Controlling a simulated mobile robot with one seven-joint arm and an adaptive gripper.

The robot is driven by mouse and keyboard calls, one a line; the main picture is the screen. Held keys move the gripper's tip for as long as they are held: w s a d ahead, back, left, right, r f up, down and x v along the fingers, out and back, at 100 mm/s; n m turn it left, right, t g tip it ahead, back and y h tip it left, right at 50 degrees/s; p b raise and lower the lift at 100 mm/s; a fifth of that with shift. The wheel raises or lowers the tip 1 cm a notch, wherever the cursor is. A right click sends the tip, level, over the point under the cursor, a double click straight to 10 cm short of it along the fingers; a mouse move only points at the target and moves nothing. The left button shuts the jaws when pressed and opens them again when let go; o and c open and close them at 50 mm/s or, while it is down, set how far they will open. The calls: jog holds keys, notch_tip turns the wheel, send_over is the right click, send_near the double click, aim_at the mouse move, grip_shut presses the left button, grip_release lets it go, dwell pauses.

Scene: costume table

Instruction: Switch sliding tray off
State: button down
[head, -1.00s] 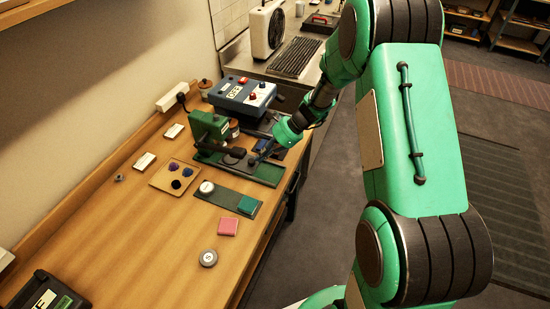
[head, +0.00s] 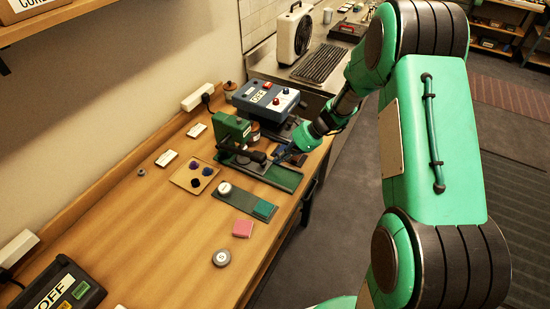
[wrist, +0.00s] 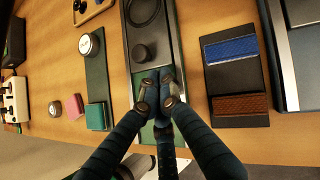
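The sliding tray is part of the green press-like machine (head: 232,130) on the workbench. Its long dark and green rail (head: 278,178) runs toward the bench's front edge. In the wrist view the tray shows as a dark plate (wrist: 139,28) with a round black knob (wrist: 141,53) and a green strip beyond. My gripper (head: 278,157) is low over the rail, just to the right of the black part. In the wrist view its fingertips (wrist: 159,76) are drawn together beside the knob, over the plate's end. No object shows between them. Contact with the tray cannot be told.
A blue box (head: 265,102) marked OFF stands behind the machine. A board with dark knobs (head: 195,177), a green strip with a white button (head: 225,188), a pink block (head: 243,229) and a grey disc (head: 221,257) lie nearer. Blue and brown pads (wrist: 231,50) lie beside the rail.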

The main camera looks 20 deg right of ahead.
jog(key=p+v, duration=0.2)
jog(key=v, duration=0.9)
jog(key=shift+s+d+f, duration=0.2)
jog(key=shift+d+f, duration=0.05)
jog(key=shift+d, duration=0.25)
jog(key=s+a+r+n+h, duration=0.2)
jog(key=s+a+r+n, duration=0.3)
jog(key=s+r, duration=0.4)
jog(key=s+a+r+n+h, duration=0.2)
jog(key=s+a+r+n, duration=0.3)
jog(key=r, duration=0.6)
jog(key=s+r+n+t+h, duration=0.1)
jog(key=s+r+n, duration=0.3)
jog(key=s, duration=0.6)
jog(key=s+r+n+t+h, duration=0.2)
jog(key=s+r+n, duration=0.2)
jog(key=s+n, duration=0.3)
jog(key=shift+s+n+h, duration=0.3)
jog(key=shift+s, duration=1.4)
jog(key=shift+d, duration=0.15)
